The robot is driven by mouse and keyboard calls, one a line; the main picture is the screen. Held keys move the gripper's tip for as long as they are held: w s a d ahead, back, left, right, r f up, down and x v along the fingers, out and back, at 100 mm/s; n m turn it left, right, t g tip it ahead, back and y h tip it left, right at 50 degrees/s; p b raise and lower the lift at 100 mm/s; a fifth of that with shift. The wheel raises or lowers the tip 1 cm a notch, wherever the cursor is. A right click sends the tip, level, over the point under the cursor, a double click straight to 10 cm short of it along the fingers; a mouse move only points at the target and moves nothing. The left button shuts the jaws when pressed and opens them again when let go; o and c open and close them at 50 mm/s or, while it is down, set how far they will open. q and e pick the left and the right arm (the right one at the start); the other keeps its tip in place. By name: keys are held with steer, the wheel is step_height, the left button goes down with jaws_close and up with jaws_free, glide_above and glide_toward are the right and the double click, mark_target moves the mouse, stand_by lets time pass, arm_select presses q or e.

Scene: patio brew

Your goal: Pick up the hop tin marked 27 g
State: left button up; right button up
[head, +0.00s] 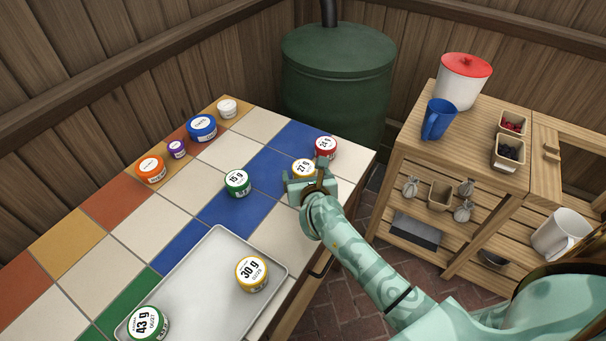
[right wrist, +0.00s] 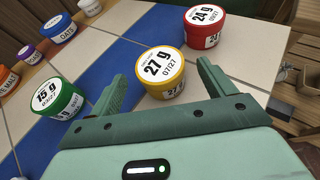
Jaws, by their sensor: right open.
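The hop tin marked 27 g (head: 303,168) is yellow with a white lid and stands on the tiled table near its right edge. In the right wrist view the tin (right wrist: 162,72) stands upright just ahead of my right gripper, between the lines of its two fingers. My right gripper (head: 312,183) is open and empty, close in front of the tin and partly hiding it in the head view. The wrist view also shows the open fingers (right wrist: 160,88). My left gripper is not in view.
A red 24 g tin (head: 326,147) stands just behind the 27 g tin. A green 15 g tin (head: 237,182) stands to the left. A tray (head: 205,275) holds the 30 g tin (head: 252,273) and 43 g tin (head: 148,323). A wooden shelf (head: 470,140) stands at right.

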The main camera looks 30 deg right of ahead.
steer(key=shift+x, duration=1.05)
steer(key=shift+s, duration=0.15)
steer(key=c, duration=1.1)
steer(key=shift+o, duration=0.2)
